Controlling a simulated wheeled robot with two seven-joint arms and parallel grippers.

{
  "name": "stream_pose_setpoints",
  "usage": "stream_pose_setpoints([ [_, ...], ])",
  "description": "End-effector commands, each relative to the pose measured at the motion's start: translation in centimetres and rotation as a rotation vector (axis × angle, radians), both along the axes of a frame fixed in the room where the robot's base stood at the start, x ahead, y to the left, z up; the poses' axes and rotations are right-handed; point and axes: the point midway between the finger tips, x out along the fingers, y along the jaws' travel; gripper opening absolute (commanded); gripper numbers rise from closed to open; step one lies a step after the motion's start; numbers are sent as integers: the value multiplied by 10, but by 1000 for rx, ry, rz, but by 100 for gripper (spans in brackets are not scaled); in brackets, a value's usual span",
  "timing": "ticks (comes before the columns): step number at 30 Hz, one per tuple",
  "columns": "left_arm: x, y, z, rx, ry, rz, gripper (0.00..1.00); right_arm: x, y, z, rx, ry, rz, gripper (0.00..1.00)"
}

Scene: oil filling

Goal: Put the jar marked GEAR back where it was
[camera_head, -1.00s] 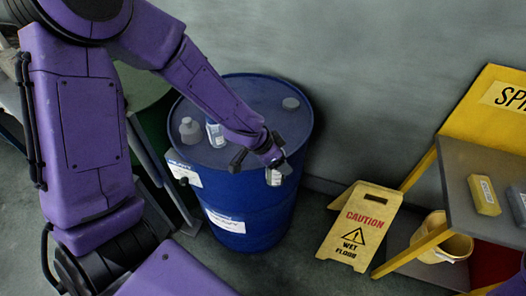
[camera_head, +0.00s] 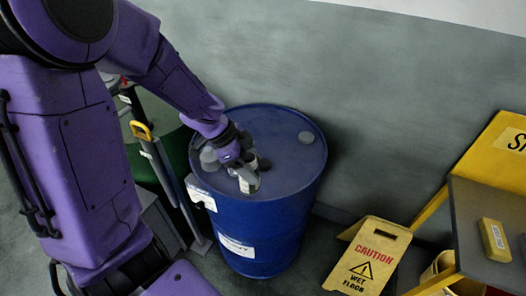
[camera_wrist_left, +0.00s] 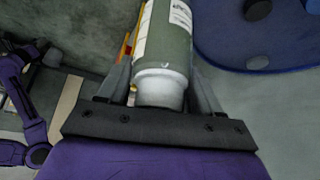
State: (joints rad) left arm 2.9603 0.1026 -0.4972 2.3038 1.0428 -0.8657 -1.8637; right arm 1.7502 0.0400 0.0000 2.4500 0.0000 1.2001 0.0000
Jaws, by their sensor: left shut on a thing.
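My left gripper (camera_head: 244,170) is shut on a jar (camera_head: 249,184), near the front edge of the blue drum's top (camera_head: 285,165). In the left wrist view the held jar (camera_wrist_left: 168,45) is grey-green with a pale cap end and a white label; I cannot read the mark. The gripper's fingers (camera_wrist_left: 162,88) lie on both sides of it. I cannot tell whether the jar touches the drum. Another pale jar (camera_head: 209,157) stands on the drum top to the left, partly hidden by the gripper. My right gripper is not in view.
A yellow wet-floor sign (camera_head: 370,258) stands right of the drum. A yellow and grey stand (camera_head: 470,215) with a yellow block (camera_head: 495,240) is at the far right. A green drum (camera_head: 160,135) is behind my left arm.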

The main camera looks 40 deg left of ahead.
Motion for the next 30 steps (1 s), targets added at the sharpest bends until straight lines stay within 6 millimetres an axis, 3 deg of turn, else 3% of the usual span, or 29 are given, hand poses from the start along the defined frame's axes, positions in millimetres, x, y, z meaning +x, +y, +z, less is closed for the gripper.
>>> stream_pose_setpoints([
  [15, 83, -3, -48, 0, -7, 1, 26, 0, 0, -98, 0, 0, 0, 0],
  [16, 86, -4, -44, 0, 1, 2, 26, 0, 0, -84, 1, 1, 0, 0],
  [18, 96, -4, -55, 1, 4, 2, 26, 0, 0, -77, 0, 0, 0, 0],
  [24, 119, -5, -81, 1, 0, 3, 26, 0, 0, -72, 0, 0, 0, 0],
  [30, 129, -6, -94, 0, -1, 3, 26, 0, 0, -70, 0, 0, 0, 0],
])
